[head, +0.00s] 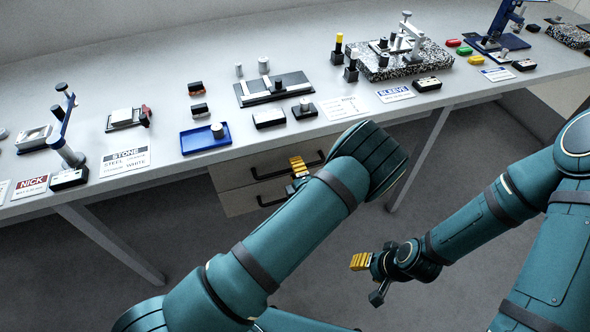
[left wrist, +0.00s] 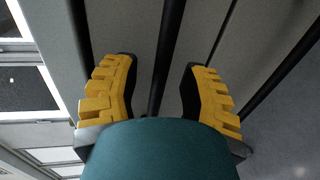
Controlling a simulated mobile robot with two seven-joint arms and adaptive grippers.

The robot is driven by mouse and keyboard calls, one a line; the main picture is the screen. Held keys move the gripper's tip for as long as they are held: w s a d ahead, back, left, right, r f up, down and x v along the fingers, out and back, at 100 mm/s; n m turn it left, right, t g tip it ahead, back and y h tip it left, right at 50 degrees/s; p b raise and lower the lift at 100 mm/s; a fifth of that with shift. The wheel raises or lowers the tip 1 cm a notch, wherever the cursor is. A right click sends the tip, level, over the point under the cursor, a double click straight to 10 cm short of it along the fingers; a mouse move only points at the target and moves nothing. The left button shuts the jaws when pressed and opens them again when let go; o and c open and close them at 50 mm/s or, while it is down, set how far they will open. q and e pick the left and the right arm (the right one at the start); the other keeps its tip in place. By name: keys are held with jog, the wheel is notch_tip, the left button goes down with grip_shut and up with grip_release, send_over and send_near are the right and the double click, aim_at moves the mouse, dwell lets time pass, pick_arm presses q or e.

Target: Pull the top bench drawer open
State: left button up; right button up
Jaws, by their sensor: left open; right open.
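The top bench drawer (head: 232,177) is a pale front under the bench, with a dark bar handle (head: 267,176). It looks shut. My left gripper (head: 299,166) is in front of it, and my forearm hides part of the drawers. In the left wrist view, the open yellow fingers (left wrist: 160,90) stand either side of a dark bar (left wrist: 167,50), which looks like the top handle. A gap shows on both sides, and I cannot tell the depth. My right gripper (head: 367,275) is open and empty, low over the floor to the right.
A lower drawer (head: 238,203) has a similar handle; a second bar (left wrist: 285,75) shows in the left wrist view. The bench top (head: 175,95) above carries a blue tray (head: 205,139), signs and fixtures. Bench legs (head: 110,245) stand either side. The floor in front is clear.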

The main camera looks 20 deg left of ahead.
pick_arm(q)
jog(key=shift+w+a+f, duration=0.1)
jog(key=shift+w+a, duration=0.2)
jog(key=shift+w, duration=0.05)
pick_arm(e)
jog(key=shift+f, duration=0.1)
pick_arm(q)
grip_shut()
